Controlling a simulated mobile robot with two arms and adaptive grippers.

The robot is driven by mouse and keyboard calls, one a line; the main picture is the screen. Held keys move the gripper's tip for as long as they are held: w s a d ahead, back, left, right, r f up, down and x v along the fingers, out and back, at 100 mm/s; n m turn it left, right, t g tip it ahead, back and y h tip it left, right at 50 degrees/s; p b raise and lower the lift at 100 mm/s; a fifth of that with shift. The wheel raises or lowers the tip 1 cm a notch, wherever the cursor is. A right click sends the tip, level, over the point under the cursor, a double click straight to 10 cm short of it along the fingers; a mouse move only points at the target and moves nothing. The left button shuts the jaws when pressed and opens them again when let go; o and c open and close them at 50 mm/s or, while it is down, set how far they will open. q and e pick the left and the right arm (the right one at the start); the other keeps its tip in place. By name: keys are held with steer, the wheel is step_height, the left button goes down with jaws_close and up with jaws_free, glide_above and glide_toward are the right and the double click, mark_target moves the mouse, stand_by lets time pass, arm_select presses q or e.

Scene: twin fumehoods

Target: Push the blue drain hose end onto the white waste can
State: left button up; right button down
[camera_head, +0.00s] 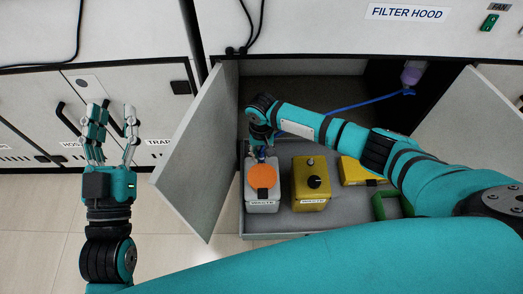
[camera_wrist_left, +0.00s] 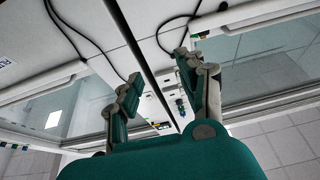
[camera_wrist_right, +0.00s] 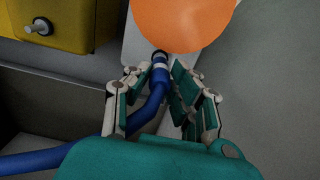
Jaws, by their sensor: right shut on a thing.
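The white waste can (camera_head: 276,194) with a round orange top (camera_head: 262,176) stands at the left of the open cabinet. It also shows in the right wrist view (camera_wrist_right: 138,42). The blue drain hose (camera_head: 350,106) runs from the back right of the cabinet to my right gripper (camera_head: 261,152). In the right wrist view, that gripper (camera_wrist_right: 165,78) is shut on the hose (camera_wrist_right: 153,112) just behind its end. The hose end, with a dark ring, is at the can beside the orange top. I cannot tell whether it is seated. My left gripper (camera_head: 114,115) is open and empty, outside the cabinet.
Another yellow container (camera_head: 357,171) and a green frame (camera_head: 392,206) are further right. Open doors flank the cabinet, the left one (camera_head: 200,150) between my grippers. A purple-white drain piece (camera_head: 411,73) hangs at back right.

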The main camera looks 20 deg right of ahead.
mark_target(262, 152)
arm_select(q)
steer(key=shift+s+r+t, duration=0.25)
steer(key=shift+r+t, duration=0.1)
steer(key=shift+t, duration=0.05)
arm_select(e)
steer(key=shift+f, duration=0.65)
arm_select(q)
steer(key=shift+s+r, duration=0.2)
steer(key=shift+r, duration=0.05)
arm_select(e)
steer(key=shift+f, duration=0.3)
arm_select(q)
steer(key=shift+r+t, duration=0.1)
steer(key=shift+t, duration=0.2)
arm_select(e)
steer(key=c, duration=1.1)
jaws_free()
arm_select(q)
steer(key=shift+r, duration=0.1)
arm_select(e)
steer(key=shift+r, duration=0.1)
step_height(262, 152, up, 12)
steer(key=shift+f, duration=0.1)
